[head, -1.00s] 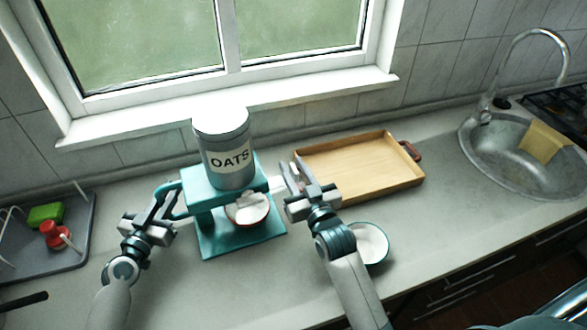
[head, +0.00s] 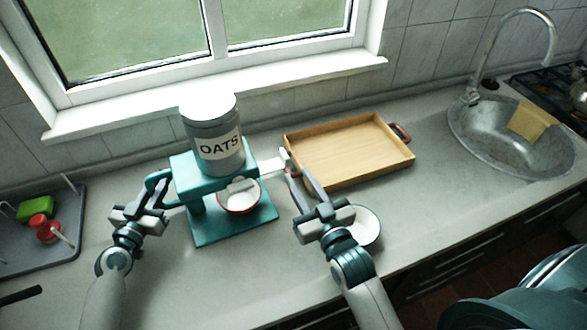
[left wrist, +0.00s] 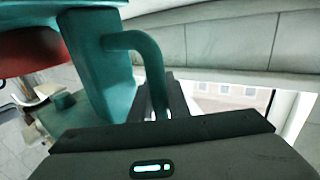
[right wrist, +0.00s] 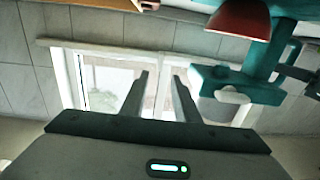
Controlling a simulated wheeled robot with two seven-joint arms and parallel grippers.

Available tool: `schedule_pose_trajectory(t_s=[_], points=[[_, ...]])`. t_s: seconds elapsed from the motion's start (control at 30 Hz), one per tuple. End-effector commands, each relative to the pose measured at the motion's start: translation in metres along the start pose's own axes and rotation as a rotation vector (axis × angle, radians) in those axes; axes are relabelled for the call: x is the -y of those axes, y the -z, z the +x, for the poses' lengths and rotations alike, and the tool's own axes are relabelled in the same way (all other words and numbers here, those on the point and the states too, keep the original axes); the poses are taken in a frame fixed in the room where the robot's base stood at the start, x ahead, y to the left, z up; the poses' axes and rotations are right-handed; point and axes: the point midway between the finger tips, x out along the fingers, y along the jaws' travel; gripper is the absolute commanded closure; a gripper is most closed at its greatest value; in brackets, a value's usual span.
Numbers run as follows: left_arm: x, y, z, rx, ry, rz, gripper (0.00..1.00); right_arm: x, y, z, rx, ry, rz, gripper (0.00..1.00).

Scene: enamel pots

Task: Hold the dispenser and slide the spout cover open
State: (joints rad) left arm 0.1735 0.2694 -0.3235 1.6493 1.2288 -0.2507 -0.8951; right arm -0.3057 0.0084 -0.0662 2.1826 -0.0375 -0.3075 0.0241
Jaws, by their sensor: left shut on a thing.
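The dispenser is a grey canister (head: 215,150) labelled OATS with a white lid, on a teal stand (head: 235,225). My left gripper (head: 161,190) is shut on the stand's teal side handle (left wrist: 147,48). A white strip (head: 272,165), seemingly the spout cover, sticks out from the stand's right side. My right gripper (head: 288,164) is open at the strip's outer end. In the right wrist view its fingers (right wrist: 162,78) are apart with nothing between them. A red-rimmed bowl (head: 238,208) stands on the stand's base under the canister. The spout opening is hidden.
A wooden tray (head: 350,150) lies just behind and right of my right gripper. A white bowl (head: 368,228) stands beside its wrist. A drying rack (head: 60,235) is at the left and the sink (head: 490,140) at the right.

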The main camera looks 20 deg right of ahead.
Motion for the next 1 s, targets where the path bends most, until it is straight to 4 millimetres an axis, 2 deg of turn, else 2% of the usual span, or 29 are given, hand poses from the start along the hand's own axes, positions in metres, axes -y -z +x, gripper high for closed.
schedule_pose_trajectory(t_s=[0.2,0.63,0.67,0.73,1.0], points=[[0.0,0.0,0.0,0.0,0.0,0.0,1.0,0.0,0.0,-0.016,0.0,0.0,0.0,0.72],[0.0,0.0,0.0,0.0,0.0,0.0,1.0,0.0,0.001,-0.018,-0.001,0.0,-0.001,0.72],[0.0,0.0,0.0,0.0,0.0,0.0,0.8,0.0,0.001,-0.018,-0.001,0.0,-0.001,0.72],[0.0,0.0,0.0,0.0,0.0,0.0,0.63,0.0,0.001,-0.018,-0.001,0.0,-0.001,0.72],[0.0,0.0,0.0,0.0,0.0,0.0,0.63,0.0,0.001,-0.018,-0.001,0.0,-0.001,0.72]])
